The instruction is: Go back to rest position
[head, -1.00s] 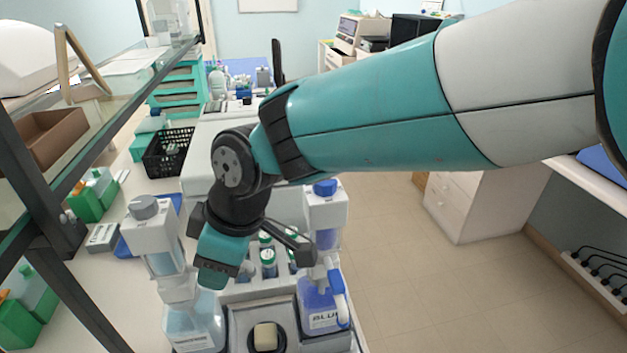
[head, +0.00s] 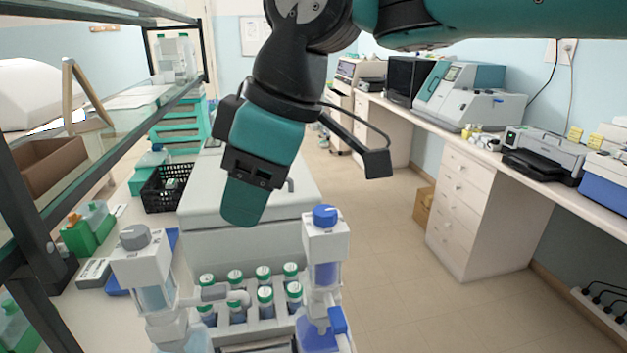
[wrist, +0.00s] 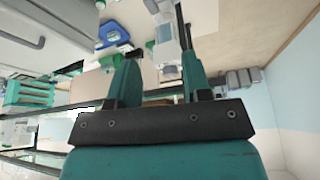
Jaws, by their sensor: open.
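My gripper (head: 244,205) hangs from the raised arm in the upper middle of the head view, pointing down and empty. In the wrist view its two teal fingers (wrist: 159,78) stand apart with nothing between them. The gripper is above the bench, clear of the white bottle with a grey cap (head: 145,265) at its lower left and the blue-capped dispenser bottle (head: 325,250) at its lower right. A rack (head: 245,325) of several green-capped vials (head: 265,295) stands between these bottles. The bottles' lower parts are cut off by the picture's edge.
A glass shelf on a dark frame (head: 110,120) stands at the left. A black basket (head: 165,187) and a large white box (head: 245,250) are behind the bottles. A counter with instruments (head: 470,95) runs along the right, with open floor (head: 385,240) between.

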